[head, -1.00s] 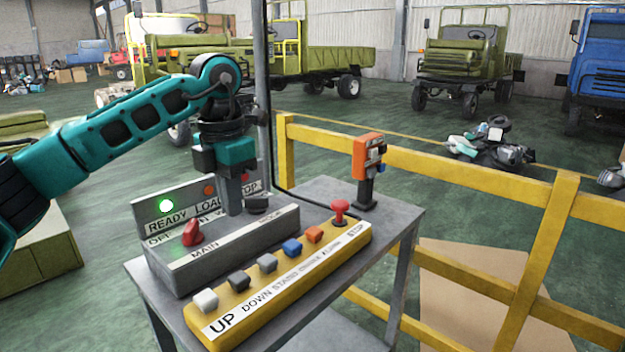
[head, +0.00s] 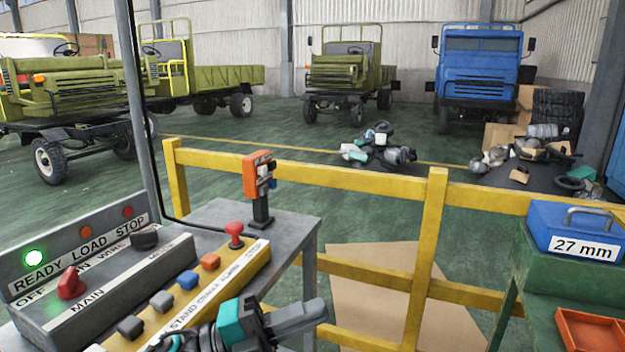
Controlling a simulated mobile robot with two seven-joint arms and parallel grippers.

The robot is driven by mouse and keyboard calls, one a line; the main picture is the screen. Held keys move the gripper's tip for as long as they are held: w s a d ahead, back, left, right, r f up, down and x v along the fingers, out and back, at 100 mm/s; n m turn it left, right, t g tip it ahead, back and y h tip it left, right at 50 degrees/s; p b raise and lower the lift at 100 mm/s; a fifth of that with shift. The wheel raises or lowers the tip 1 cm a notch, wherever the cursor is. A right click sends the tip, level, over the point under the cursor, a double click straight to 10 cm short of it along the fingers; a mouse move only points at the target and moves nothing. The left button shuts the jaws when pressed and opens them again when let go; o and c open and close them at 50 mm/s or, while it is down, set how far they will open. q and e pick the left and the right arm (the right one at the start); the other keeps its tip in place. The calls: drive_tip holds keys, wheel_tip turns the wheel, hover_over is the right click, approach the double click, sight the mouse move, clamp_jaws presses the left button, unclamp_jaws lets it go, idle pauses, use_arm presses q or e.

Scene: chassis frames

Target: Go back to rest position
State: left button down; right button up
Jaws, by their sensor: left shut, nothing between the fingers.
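My left gripper (head: 318,309) is at the bottom of the head view, in front of the yellow button box. Its teal and grey body lies sideways, with the shut, empty fingers pointing right. It hides the near end of the yellow box. My right gripper is not in view. The grey control panel (head: 130,272) has a lit green READY lamp (head: 34,258), a red MAIN knob (head: 70,284) and a dark MODE knob (head: 144,237).
The panel and yellow button box (head: 246,270) stand on a grey table (head: 290,232). An orange switch unit (head: 258,178) stands behind them. A yellow railing (head: 400,185) runs beyond. At right, a blue toolbox marked 27 mm (head: 572,228) sits on a green stand beside an orange tray (head: 590,330).

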use_arm(q)
drive_tip(key=a+f+n+t+y, duration=0.8)
drive_tip(key=f+n+t+y, duration=0.4)
drive_tip(key=n, duration=0.8)
drive_tip(key=s+a+f+n+g+y, duration=0.2)
drive_tip(key=s+f, duration=0.4)
drive_tip(key=f, duration=0.3)
drive_tip(key=s+a+f+n+g+y, duration=0.3)
drive_tip(key=s+a+f+n+y, duration=0.1)
drive_tip(key=s+a+f+n, duration=0.3)
wheel_tip(320, 180, down, 2)
drive_tip(key=shift+g+y, duration=0.3)
drive_tip(key=shift+y, duration=0.1)
